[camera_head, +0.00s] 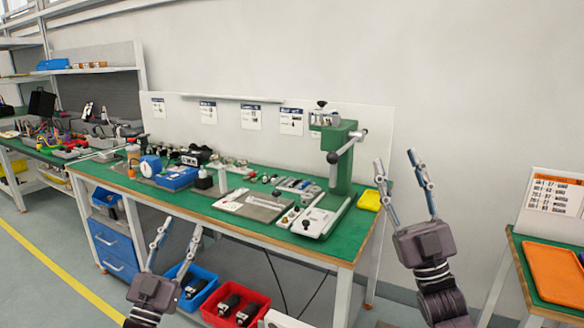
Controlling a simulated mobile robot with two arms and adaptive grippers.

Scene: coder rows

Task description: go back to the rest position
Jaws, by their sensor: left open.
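My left gripper (179,229) is low in the head view, in front of the workbench. Its two fingers are spread and nothing is between them. My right gripper (396,158) is raised at the right, past the bench's right end in the picture. Its fingers point up, stand apart and are empty. Both grippers look clear of the things around them.
At right, another table holds an orange tray (556,273). Grey floor shows left.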

